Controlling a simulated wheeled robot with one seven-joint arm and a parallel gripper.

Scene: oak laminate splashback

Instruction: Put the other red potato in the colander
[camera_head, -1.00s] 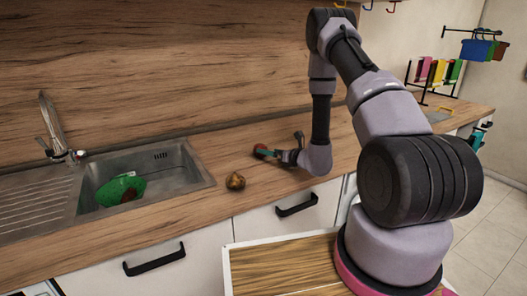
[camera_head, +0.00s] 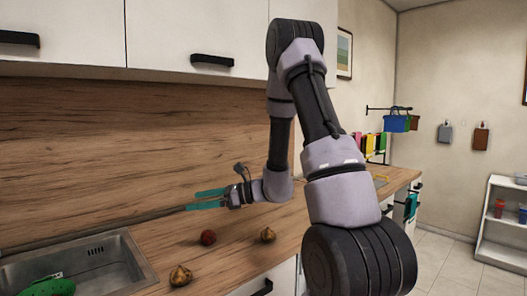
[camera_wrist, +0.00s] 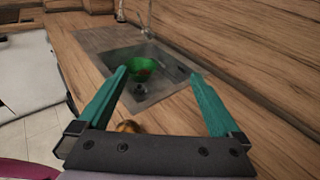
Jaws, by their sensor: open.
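A red potato (camera_head: 208,237) lies on the wooden counter, to the right of the sink in the head view. My gripper (camera_head: 192,200) is open and empty, raised above the counter near the splashback, with its teal fingers pointing left. The green colander (camera_head: 45,286) sits in the sink, cut off by the lower left edge of the head view. In the wrist view the colander (camera_wrist: 130,64) shows beyond my spread fingers (camera_wrist: 158,74), with something reddish inside it. The red potato cannot be made out in the wrist view.
Two golden-brown, onion-like things stand on the counter near the red potato, one in front (camera_head: 180,275) and one to its right (camera_head: 268,235). The sink (camera_head: 110,268) is at the left. Wall cabinets (camera_head: 70,40) hang above. The counter between sink and potato is clear.

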